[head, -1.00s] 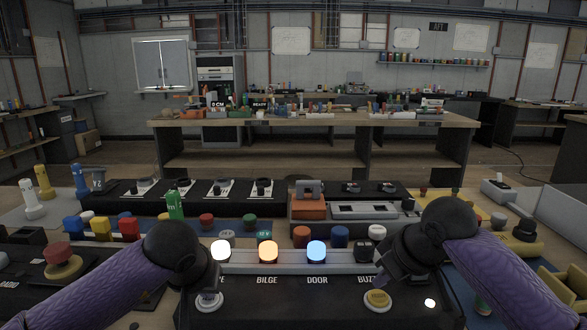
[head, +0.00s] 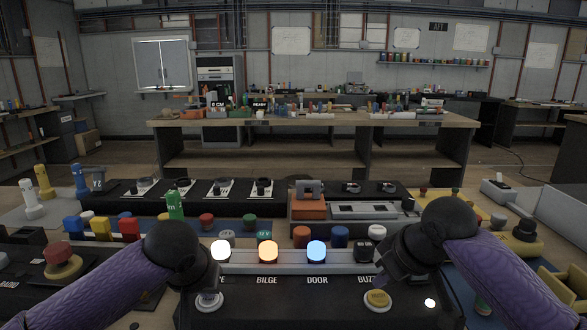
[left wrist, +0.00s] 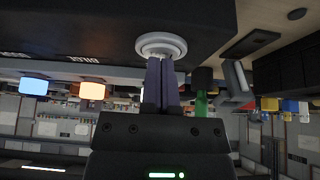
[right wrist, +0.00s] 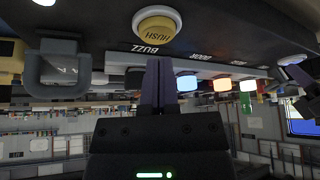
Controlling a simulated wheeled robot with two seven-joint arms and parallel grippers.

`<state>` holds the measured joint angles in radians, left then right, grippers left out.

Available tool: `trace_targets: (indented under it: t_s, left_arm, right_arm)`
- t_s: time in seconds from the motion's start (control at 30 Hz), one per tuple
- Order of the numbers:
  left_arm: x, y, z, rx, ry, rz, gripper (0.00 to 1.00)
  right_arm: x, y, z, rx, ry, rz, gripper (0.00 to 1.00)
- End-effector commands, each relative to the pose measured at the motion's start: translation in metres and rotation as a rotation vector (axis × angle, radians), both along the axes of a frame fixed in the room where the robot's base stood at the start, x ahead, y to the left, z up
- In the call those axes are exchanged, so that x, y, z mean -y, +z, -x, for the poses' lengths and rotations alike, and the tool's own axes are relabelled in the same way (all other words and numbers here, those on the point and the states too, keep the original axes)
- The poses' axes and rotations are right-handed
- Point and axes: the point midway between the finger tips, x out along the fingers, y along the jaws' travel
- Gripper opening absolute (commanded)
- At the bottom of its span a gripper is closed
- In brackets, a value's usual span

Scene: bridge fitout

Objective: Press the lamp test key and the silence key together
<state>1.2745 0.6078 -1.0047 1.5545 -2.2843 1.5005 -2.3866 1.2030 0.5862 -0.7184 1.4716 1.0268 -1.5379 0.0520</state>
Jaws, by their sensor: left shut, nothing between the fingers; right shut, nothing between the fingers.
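The white round key (head: 208,302), its label partly hidden, sits at the left of the black panel's front. The yellow key (head: 377,300) sits at the right; it reads HUSH in the right wrist view (right wrist: 156,27). My left gripper (head: 208,287) is shut and empty, its tips at the edge of the white key (left wrist: 160,45); whether they touch cannot be told. My right gripper (head: 380,282) is shut and empty, its tips close to the yellow key, with a small gap seeming to show in the right wrist view (right wrist: 158,62).
Lit white (head: 221,251), orange (head: 267,252) and blue (head: 316,252) lamps stand in a row behind the keys. A small white light (head: 430,303) glows on the panel's right. Coloured knobs and an orange box (head: 308,208) crowd the bench behind.

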Motion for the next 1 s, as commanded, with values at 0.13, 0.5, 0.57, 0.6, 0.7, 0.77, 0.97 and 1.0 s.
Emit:
trace_targets:
  t_s: [0.13, 0.5, 0.57, 0.6, 0.7, 0.77, 0.97, 1.0]
  left_arm:
    - [0.000, -0.001, 0.000, -0.003, -0.001, 0.000, 0.00]
    - [0.000, -0.001, 0.000, -0.003, -0.001, 0.000, 0.00]
    - [0.000, -0.001, 0.000, -0.003, -0.001, 0.000, 0.00]
    - [0.000, -0.001, 0.000, -0.003, -0.001, 0.000, 0.00]
    - [0.000, -0.001, 0.000, -0.003, -0.001, 0.000, 0.00]
    - [0.000, -0.001, 0.000, -0.003, -0.001, 0.000, 0.00]
    - [0.000, -0.001, 0.000, -0.003, -0.001, 0.000, 0.00]
    - [0.000, -0.001, 0.000, -0.003, -0.001, 0.000, 0.00]
  right_arm:
    - [0.000, 0.000, 0.000, 0.000, 0.000, 0.000, 0.00]
    - [0.000, -0.008, 0.000, -0.002, 0.000, -0.001, 0.00]
    - [0.000, -0.010, 0.000, -0.001, -0.001, 0.000, 0.00]
    - [0.000, -0.011, 0.000, -0.001, -0.001, 0.000, 0.00]
    - [0.000, -0.014, 0.000, 0.000, -0.001, 0.000, 0.00]
    - [0.000, -0.016, 0.000, 0.000, -0.001, 0.000, 0.00]
    - [0.000, -0.022, 0.000, -0.001, -0.001, 0.000, 0.00]
    - [0.000, -0.023, 0.000, -0.001, -0.001, 0.000, 0.00]
